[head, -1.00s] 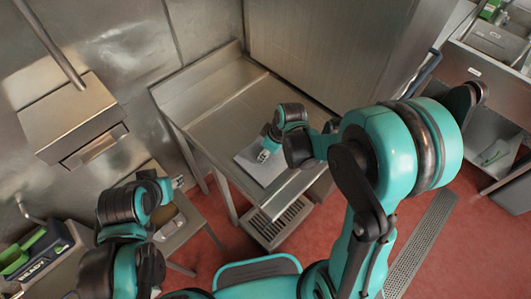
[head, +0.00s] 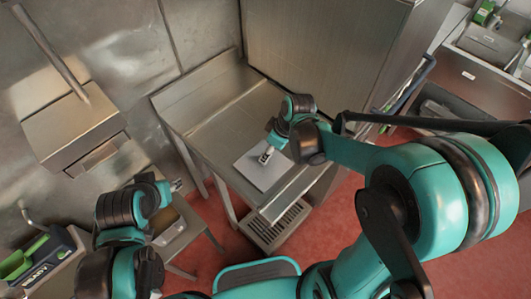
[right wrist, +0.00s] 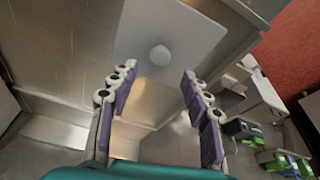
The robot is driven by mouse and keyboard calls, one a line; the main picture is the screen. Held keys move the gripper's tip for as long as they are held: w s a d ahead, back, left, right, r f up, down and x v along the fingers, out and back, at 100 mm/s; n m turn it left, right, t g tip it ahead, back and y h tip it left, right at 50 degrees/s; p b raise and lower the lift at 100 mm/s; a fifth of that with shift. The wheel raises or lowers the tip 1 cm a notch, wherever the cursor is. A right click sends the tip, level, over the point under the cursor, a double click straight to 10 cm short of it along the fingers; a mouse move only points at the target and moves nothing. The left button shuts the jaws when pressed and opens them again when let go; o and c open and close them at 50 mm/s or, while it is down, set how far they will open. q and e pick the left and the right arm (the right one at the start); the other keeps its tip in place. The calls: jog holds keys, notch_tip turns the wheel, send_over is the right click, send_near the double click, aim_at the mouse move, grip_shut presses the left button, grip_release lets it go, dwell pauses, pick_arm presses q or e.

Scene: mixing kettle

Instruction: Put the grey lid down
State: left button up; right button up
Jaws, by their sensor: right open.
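The grey lid (head: 258,175) is a flat square plate lying on the steel table. It also shows in the right wrist view (right wrist: 195,38), with a pale round knob (right wrist: 160,55) on it. My right gripper (head: 266,154) is over the lid in the head view. In the right wrist view my right gripper (right wrist: 158,77) is open, its purple-padded fingers apart and nothing between them; the knob lies just beyond the fingertips. My left gripper (head: 176,186) is low at the left, away from the lid; its fingers are too small to tell their state.
The steel table (head: 215,118) has a bare surface left of and behind the lid. A tall steel cabinet (head: 320,50) stands behind it. A floor grate (head: 275,225) lies in front. A green-and-black case (head: 40,262) is at the lower left.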

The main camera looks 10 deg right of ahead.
jog(key=s+d+r+m+t+h, duration=0.2)
jog(key=s+d+r+m+t, duration=0.2)
jog(key=s+r+m, duration=0.5)
notch_tip(320, 180, up, 2)
jog(key=shift+s+d+r+t+p, duration=0.1)
jog(key=shift+s+d+t+p, duration=0.35)
jog(key=shift+s+d, duration=0.5)
